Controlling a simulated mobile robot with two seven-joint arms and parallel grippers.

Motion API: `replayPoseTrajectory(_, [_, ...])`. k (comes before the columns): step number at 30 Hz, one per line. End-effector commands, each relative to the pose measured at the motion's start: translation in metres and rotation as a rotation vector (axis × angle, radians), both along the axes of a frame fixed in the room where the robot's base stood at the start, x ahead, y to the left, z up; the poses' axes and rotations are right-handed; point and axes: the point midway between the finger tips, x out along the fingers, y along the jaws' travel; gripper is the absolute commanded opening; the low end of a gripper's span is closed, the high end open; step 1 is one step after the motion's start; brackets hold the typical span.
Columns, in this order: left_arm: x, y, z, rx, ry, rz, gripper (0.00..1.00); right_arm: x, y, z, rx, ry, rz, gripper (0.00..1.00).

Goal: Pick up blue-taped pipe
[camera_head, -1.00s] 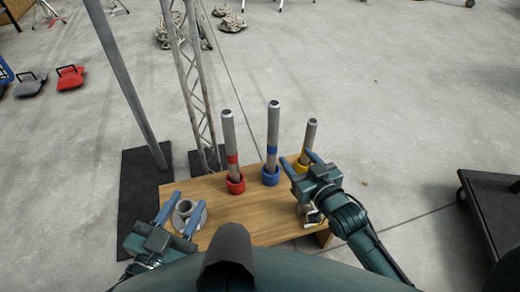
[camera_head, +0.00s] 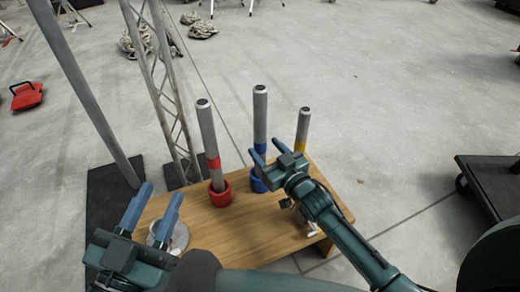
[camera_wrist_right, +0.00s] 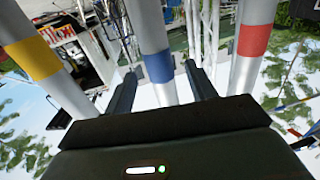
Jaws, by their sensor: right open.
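The blue-taped pipe (camera_head: 260,115) is a grey tube with a blue band, standing upright in a blue ring holder (camera_head: 257,186) on the wooden table. My right gripper (camera_head: 266,151) is open at the height of the blue band. In the right wrist view the pipe (camera_wrist_right: 151,25) and its blue tape (camera_wrist_right: 158,67) show in the gap between the two open fingers (camera_wrist_right: 160,88); I cannot tell whether it is fully between them. My left gripper (camera_head: 161,191) is open over the table's left end, in front of a grey round fitting (camera_head: 180,238).
A red-taped pipe (camera_head: 206,130) in a red holder (camera_head: 220,193) stands left of the blue one. A yellow-taped pipe (camera_head: 303,126) stands to its right. The wooden table (camera_head: 225,232) is bare in the middle. A truss (camera_head: 165,90) rises behind; a dark cart (camera_head: 492,190) is at right.

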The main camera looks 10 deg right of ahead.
Motion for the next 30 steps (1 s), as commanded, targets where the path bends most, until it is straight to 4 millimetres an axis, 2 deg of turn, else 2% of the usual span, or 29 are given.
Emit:
replayPoseTrajectory(7, [0.002, 0.000, 0.000, -0.006, -0.039, -0.005, 0.36, 0.022, 0.008, -0.003, 0.000, 0.000, 0.001, 0.56])
replayPoseTrajectory(9, [0.006, 0.001, 0.012, -0.001, -0.110, -0.010, 0.36, 0.032, 0.012, -0.003, 0.000, 0.000, 0.001, 0.56])
replayPoseTrajectory(13, [0.009, 0.002, 0.023, 0.005, -0.183, -0.010, 0.36, 0.047, 0.017, -0.002, -0.001, 0.002, 0.000, 0.56])
replayPoseTrajectory(22, [0.010, 0.003, 0.027, 0.009, -0.203, -0.010, 0.36, 0.051, 0.019, -0.001, 0.000, 0.004, 0.001, 0.56])
replayPoseTrajectory(30, [0.009, 0.003, 0.027, 0.009, -0.201, -0.009, 0.36, 0.051, 0.019, -0.001, 0.000, 0.004, 0.001, 0.34])
